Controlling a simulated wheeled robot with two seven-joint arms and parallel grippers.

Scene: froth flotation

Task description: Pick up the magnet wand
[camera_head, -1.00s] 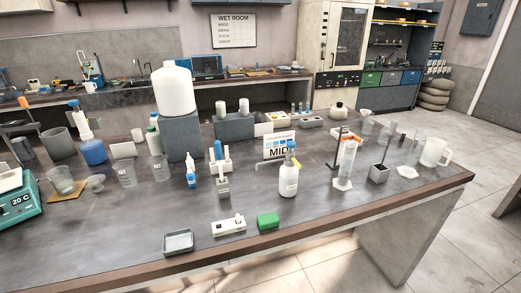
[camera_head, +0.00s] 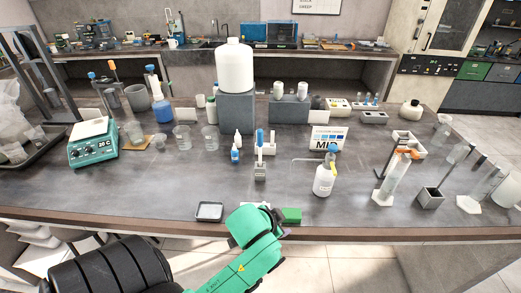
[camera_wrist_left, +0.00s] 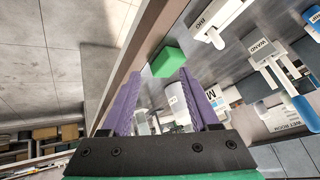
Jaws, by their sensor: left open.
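The magnet wand (camera_head: 260,138) appears to be the upright piece with a blue top, standing in a small grey holder (camera_head: 260,172) in the middle of the bench. In the left wrist view the wand's blue end (camera_wrist_left: 304,108) and the holder labelled WAND (camera_wrist_left: 262,50) are at the right. My left gripper (camera_wrist_left: 161,78) has two purple fingers spread apart with nothing held between them. In the head view my green left arm reaches to the bench's front edge, short of the wand; its fingers are hard to make out there. My right gripper is not in view.
A green block (camera_head: 291,215) and a small grey tray (camera_head: 209,211) lie near the front edge. A white labelled block (camera_wrist_left: 214,20) is partly behind my arm in the head view. A wash bottle (camera_head: 324,180) stands right of the wand.

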